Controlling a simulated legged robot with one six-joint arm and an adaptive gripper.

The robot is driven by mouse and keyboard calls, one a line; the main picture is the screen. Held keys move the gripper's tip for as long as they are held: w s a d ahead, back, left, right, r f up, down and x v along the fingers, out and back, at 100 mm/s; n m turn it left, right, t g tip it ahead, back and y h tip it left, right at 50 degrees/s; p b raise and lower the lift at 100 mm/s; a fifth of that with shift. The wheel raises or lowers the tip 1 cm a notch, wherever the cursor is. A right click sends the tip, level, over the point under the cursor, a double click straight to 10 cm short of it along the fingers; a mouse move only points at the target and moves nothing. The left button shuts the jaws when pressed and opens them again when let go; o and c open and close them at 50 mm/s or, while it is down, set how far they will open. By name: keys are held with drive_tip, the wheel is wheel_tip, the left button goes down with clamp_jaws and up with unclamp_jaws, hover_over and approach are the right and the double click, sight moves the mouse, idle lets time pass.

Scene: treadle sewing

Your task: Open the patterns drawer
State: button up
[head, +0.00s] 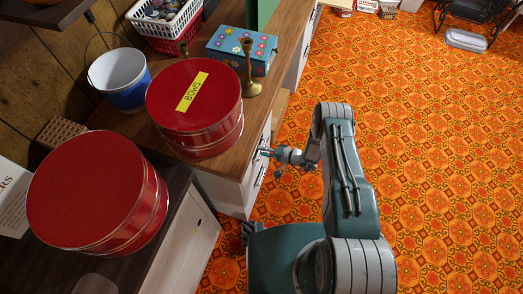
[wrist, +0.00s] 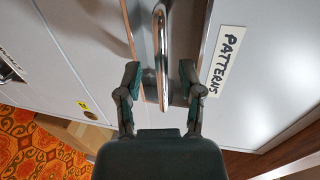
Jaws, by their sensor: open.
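The patterns drawer (wrist: 255,85) has a pale front with a white label reading PATTERNS (wrist: 226,60), to the right of its handle in the wrist view. The handle is a shiny metal bar (wrist: 161,50), upright in that view. My gripper (wrist: 160,85) is open, with one finger on each side of the bar's lower part; I see no clear contact. In the head view my gripper (head: 268,153) is at the white drawer fronts (head: 232,192) under the wooden top. The label does not show there, and whether the drawer stands slightly open cannot be told.
On the wooden top stand a red tin marked BOWS (head: 195,115), a brass candlestick (head: 248,70), a flowered blue box (head: 230,42) and a blue-white bucket (head: 120,78). Another red tin (head: 75,195) is nearer.

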drive_tip(key=shift+w+a, duration=0.15)
drive_tip(key=shift+a, duration=0.25)
clamp_jaws()
drive_tip(key=shift+d+f, duration=0.1)
drive_tip(key=shift+d, duration=0.05)
